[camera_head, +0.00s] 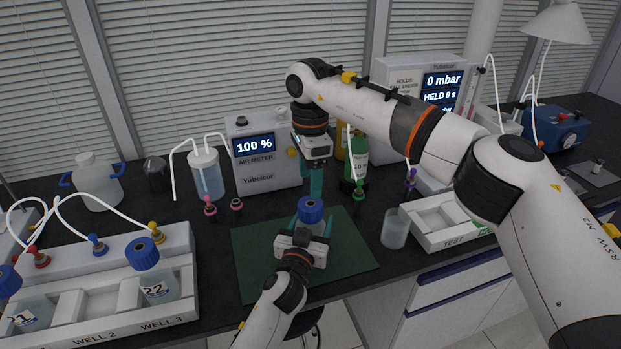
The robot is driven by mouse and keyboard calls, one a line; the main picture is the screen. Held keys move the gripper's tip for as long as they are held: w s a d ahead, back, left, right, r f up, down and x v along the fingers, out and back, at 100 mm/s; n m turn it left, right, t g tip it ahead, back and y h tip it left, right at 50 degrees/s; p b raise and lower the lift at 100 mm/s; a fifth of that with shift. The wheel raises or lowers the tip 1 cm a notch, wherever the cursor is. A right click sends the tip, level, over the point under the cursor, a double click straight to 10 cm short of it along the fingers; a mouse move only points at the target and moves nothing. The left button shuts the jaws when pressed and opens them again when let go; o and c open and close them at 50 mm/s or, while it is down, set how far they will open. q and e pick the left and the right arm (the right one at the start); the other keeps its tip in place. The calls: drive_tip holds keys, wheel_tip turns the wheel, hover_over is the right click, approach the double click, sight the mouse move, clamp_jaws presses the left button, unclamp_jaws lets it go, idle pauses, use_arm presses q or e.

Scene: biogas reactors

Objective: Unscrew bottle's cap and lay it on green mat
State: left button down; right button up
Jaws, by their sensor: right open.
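The bottle (300,226) with a blue cap (310,208) is upright over the green mat (256,262), with the cap on its top. My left gripper (311,226) reaches in from the front, its fingers on both sides of the bottle's body. It looks shut on the bottle, though its own body hides much of the glass. My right gripper (316,190) points down from above, open and empty. Its teal fingers end just above the blue cap and look apart from it. Whether the bottle's base touches the mat is hidden.
A white rack (95,335) at left holds bottles, one marked 22 (156,286). An air meter (262,155), a green bottle (357,160) and small coloured connectors stand behind the mat. A clear beaker (395,229) and white tray (437,238) stand right. The mat's left part is bare.

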sight(310, 206)
drive_tip(key=m, duration=0.7)
use_arm(q)
drive_tip(key=shift+f, duration=0.1)
use_arm(e)
drive_tip(key=m, duration=0.4)
drive_tip(key=shift+m, duration=0.3)
drive_tip(key=m, duration=0.4)
drive_tip(key=shift+m, duration=0.3)
drive_tip(key=m, duration=0.4)
drive_tip(key=shift+m, duration=0.3)
drive_tip(key=m, duration=0.8)
drive_tip(key=shift+m, duration=0.4)
drive_tip(key=m, duration=0.4)
drive_tip(key=shift+m, duration=0.3)
drive_tip(key=m, duration=0.5)
drive_tip(key=shift+m, duration=0.3)
drive_tip(key=shift+f+m, duration=0.35)
drive_tip(key=shift+m, duration=0.05)
wheel_tip(310, 206, down, 7)
drive_tip(key=shift+f, duration=0.2)
drive_tip(key=shift+c, duration=0.4)
